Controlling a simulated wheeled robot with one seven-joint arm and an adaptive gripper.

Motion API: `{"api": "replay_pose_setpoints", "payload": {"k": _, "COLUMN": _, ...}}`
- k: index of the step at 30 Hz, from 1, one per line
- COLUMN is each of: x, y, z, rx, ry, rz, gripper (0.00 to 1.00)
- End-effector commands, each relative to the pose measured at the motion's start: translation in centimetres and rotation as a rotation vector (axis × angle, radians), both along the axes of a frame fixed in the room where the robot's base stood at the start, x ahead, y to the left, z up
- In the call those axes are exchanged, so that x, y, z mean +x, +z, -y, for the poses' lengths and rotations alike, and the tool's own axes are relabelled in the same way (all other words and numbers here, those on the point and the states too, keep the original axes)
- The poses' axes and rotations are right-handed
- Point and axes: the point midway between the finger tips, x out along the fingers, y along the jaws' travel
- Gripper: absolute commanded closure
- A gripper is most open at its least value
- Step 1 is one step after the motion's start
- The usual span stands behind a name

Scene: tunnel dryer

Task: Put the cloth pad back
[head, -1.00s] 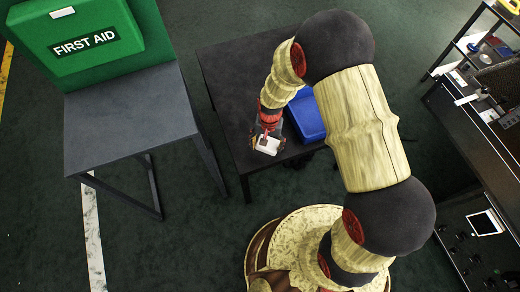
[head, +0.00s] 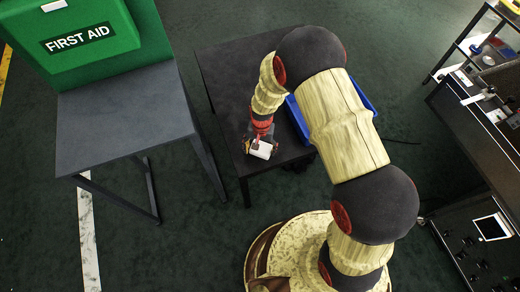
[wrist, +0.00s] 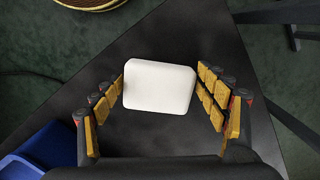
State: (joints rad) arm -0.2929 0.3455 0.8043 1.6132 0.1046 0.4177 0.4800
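The cloth pad looks like a white, rounded rectangular block (wrist: 160,87). In the wrist view it sits between the two padded fingers of my gripper (wrist: 161,85), with a finger against each short side. In the head view the white pad (head: 262,150) shows at the end of my gripper (head: 260,145), over the front left part of the dark table (head: 225,75). The gripper appears shut on the pad. I cannot tell how high the pad is above the tabletop.
A blue bin (head: 297,120) stands on the table right of my gripper, partly hidden by my arm; its corner shows in the wrist view (wrist: 45,150). A grey table (head: 125,110) with a green first aid box (head: 75,30) is at left. A black workbench (head: 470,140) is at right.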

Motion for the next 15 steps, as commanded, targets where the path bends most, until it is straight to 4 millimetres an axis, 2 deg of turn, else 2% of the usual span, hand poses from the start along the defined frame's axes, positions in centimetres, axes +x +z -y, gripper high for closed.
{"api": "replay_pose_setpoints", "payload": {"k": 7, "x": -0.04, "y": 0.02, "z": 0.02, "rx": 0.000, "ry": 0.000, "rz": -0.001, "gripper": 0.11}}
{"api": "replay_pose_setpoints", "payload": {"k": 15, "x": -0.04, "y": 0.04, "z": 0.02, "rx": -0.001, "ry": 0.000, "rz": -0.001, "gripper": 0.10}}
